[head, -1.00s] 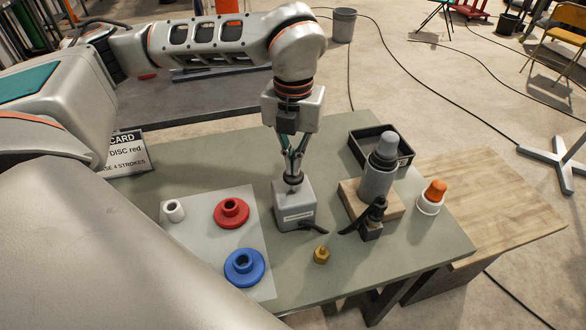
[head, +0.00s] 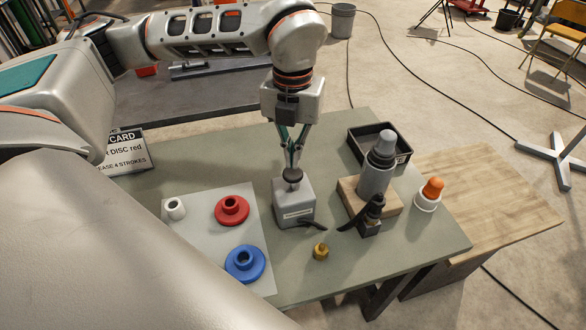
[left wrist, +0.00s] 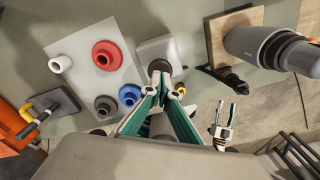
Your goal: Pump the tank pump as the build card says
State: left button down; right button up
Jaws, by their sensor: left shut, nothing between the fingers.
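The tank pump is a grey box (head: 294,207) with a dark round knob (head: 292,175) on top and a black spout low at its front right. My left gripper (head: 292,164) is shut, pointing down, its fingertips at the top of the knob. In the left wrist view the fingertips (left wrist: 161,84) overlap the knob, so I cannot tell whether they press on it. My right gripper (left wrist: 225,106) shows open and empty in the left wrist view.
A pale mat (head: 190,235) left of the pump holds a red disc (head: 232,210), a blue disc (head: 245,264) and a white sleeve (head: 175,209). A brass fitting (head: 320,252), a grey bottle (head: 376,170) on a wooden block and an orange-topped cup (head: 428,196) stand right.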

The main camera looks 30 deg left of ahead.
aim_at(293, 172)
pick_arm(q)
jog(key=shift+r+p, duration=1.3)
jog(key=shift+r, duration=1.05)
